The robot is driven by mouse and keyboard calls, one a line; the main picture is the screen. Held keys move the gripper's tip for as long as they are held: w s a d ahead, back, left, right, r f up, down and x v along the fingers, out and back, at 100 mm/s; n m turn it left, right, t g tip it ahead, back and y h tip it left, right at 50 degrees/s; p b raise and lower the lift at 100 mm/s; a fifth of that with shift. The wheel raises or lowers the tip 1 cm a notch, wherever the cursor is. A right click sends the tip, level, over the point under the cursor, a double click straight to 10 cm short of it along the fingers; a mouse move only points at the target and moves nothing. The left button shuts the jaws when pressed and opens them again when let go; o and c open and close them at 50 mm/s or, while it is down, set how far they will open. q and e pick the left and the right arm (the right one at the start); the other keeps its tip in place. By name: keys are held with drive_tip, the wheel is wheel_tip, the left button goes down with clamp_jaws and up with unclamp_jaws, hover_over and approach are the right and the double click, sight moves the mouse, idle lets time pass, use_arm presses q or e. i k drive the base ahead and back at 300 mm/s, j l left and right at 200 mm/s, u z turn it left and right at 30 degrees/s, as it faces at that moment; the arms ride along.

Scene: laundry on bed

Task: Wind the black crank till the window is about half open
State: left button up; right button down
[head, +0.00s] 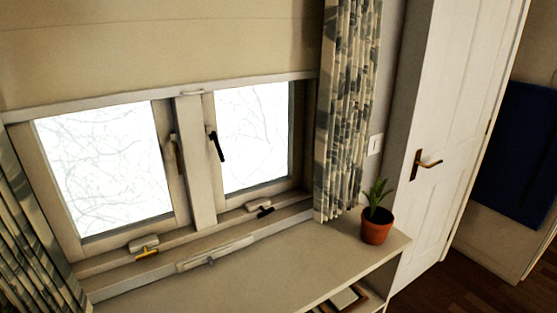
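The black crank (265,211) sits on a pale housing on the sill below the right-hand window sash (253,137). A black lever handle (217,147) is on the left side of that sash. The right sash looks shut or nearly so; I cannot tell exactly from here. Neither of my grippers is in view.
A long pale bar with a small grey knob (211,261) lies along the sill's front. A potted plant (376,225) stands at the right end of the shelf top (280,265). Patterned curtains (345,110) hang at both sides. A white door (445,110) is at right.

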sight(265, 212)
drive_tip(key=i+u, duration=0.1)
drive_tip(key=i, duration=0.2)
drive_tip(key=u, duration=0.6)
drive_tip(key=i+l, duration=0.05)
drive_tip(key=l, duration=0.05)
